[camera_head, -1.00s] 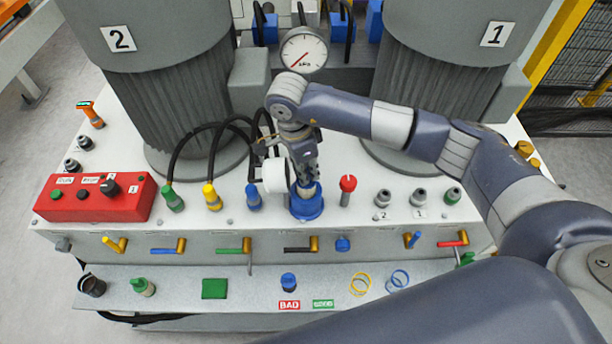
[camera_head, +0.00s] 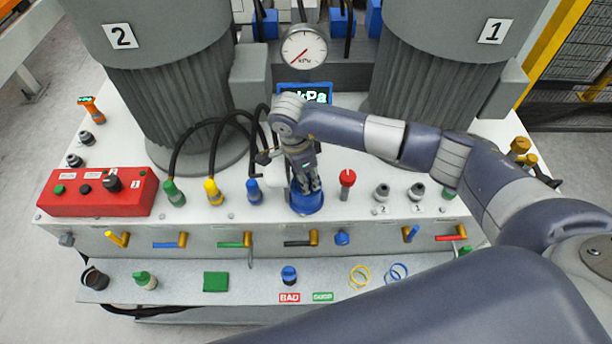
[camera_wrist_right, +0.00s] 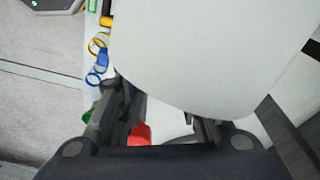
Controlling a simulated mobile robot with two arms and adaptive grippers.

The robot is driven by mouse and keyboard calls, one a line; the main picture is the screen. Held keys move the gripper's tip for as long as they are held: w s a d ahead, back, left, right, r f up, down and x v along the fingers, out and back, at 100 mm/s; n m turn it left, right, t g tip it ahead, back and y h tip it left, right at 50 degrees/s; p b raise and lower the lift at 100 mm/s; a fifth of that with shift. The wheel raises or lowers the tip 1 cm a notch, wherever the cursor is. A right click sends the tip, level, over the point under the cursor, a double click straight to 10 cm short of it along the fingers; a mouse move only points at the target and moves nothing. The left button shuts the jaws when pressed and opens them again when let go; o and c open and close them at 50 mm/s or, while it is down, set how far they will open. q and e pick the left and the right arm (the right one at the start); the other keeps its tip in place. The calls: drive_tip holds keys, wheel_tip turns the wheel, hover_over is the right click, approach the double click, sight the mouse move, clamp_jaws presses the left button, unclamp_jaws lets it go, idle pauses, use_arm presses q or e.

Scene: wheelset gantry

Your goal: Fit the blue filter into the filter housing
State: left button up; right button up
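The filter housing (camera_head: 308,201) shows as a blue cup-like ring on the white deck in the head view. My right gripper (camera_head: 306,188) points down at it from above, with its fingers at or inside the ring. The fingers hide the housing's inside, and I cannot tell whether a filter is there. In the wrist view the right gripper's fingers (camera_wrist_right: 162,112) stand apart, with a large pale rounded surface (camera_wrist_right: 210,50) covering the area around their tips. A small blue-topped part (camera_head: 289,274) stands on the front shelf above the BAD label. My left gripper is not in view.
A red knob (camera_head: 347,179) stands close right of the housing; a blue hose connector (camera_head: 254,191) stands left. A gauge (camera_head: 304,48) and two grey tanks are behind. The front shelf (camera_head: 250,290) holds a green block (camera_head: 215,282) and loose rings (camera_head: 397,272).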

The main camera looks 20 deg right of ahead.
drive_tip(key=shift+r, duration=0.25)
drive_tip(key=shift+a+r, duration=0.1)
drive_tip(key=shift+r, duration=0.2)
wheel_tip(320, 180, up, 11)
drive_tip(key=a+b, duration=0.1)
drive_tip(key=b, duration=0.3)
drive_tip(key=shift+a, duration=0.3)
drive_tip(key=shift+s, duration=0.2)
